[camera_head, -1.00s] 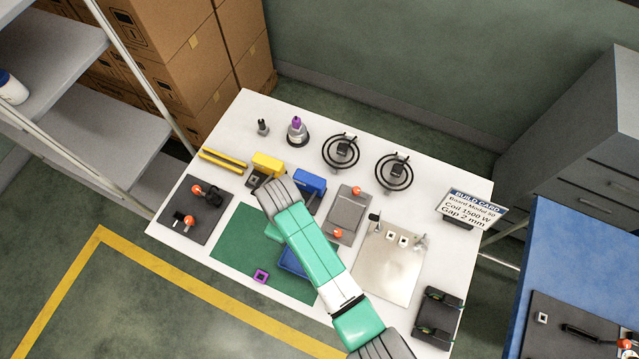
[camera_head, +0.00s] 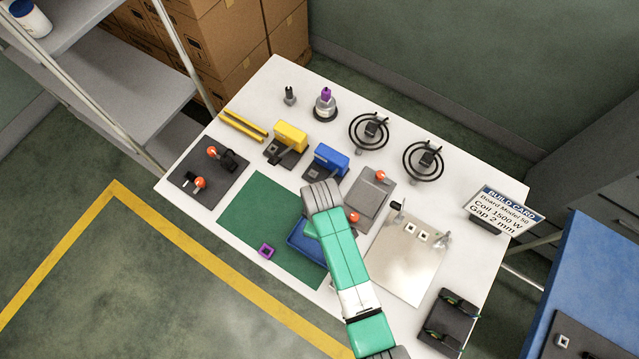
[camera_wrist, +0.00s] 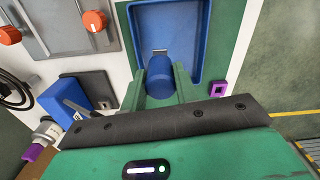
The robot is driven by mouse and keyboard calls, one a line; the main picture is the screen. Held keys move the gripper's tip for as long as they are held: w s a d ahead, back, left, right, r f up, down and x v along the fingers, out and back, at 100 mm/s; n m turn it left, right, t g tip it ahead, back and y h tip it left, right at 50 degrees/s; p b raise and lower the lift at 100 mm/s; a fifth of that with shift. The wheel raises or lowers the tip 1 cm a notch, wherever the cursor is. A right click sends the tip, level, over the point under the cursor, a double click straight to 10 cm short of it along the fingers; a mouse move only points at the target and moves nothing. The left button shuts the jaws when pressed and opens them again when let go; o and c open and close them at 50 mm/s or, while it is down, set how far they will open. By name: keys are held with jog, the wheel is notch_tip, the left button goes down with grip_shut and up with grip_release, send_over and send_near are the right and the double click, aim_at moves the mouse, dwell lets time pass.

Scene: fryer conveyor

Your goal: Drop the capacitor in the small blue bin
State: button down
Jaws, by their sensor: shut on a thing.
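The capacitor, a blue cylinder (camera_wrist: 160,78), is between the two green fingers of my gripper (camera_wrist: 160,88) in the wrist view. My gripper is shut on it. The small blue bin (camera_wrist: 194,42) lies just beyond the capacitor in that view, with its open inside facing the camera. I cannot tell the height of the capacitor above it. In the head view the bin (camera_head: 303,246) sits on the green mat, partly covered by my arm. The fingers and capacitor are hidden there behind my wrist.
A blue block on a dark base (camera_head: 331,159) and a yellow one (camera_head: 291,136) stand behind the green mat (camera_head: 262,215). A grey plate with orange knobs (camera_head: 368,200) is near my wrist. A purple square ring (camera_head: 267,251) lies on the mat. A metal plate (camera_head: 410,265) is right.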

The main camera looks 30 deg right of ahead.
jog(key=shift+f, duration=0.25)
jog(key=c, duration=1)
grip_release()
notch_tip(320, 180, up, 8)
jog(key=shift+f+p, duration=0.1)
jog(key=shift+p, duration=0.4)
